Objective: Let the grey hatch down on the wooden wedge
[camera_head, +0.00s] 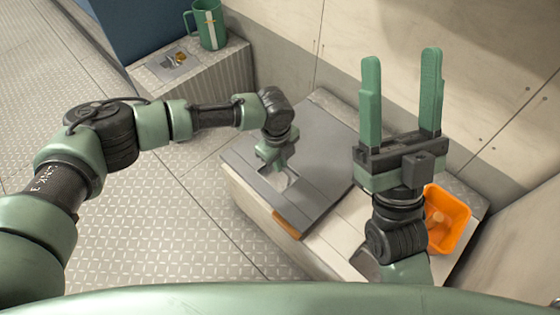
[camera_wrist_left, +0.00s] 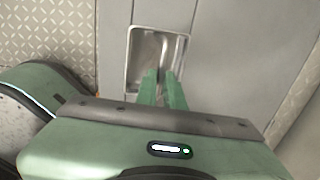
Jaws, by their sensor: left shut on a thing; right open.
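The grey hatch (camera_head: 325,165) lies nearly flat on the pale locker, with a recessed metal pull plate (camera_head: 283,183) near its left edge. An orange-brown wooden wedge (camera_head: 287,223) sits at the hatch's front edge, partly under it; I cannot tell whether the hatch touches it. My left gripper (camera_head: 272,166) points down into the recess, shut on the hatch's pull. In the left wrist view the fingers (camera_wrist_left: 162,78) reach into the recess (camera_wrist_left: 152,45) and hide the gripped part. My right gripper (camera_head: 401,57) is open and empty, raised right of the hatch.
An orange bin (camera_head: 462,222) with a pale wooden item inside stands at the right of the locker top (camera_head: 338,235). A green mug (camera_head: 208,25) and small items on a grey plate (camera_head: 174,64) rest on a ribbed box behind. Walls close the back; patterned floor lies left.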

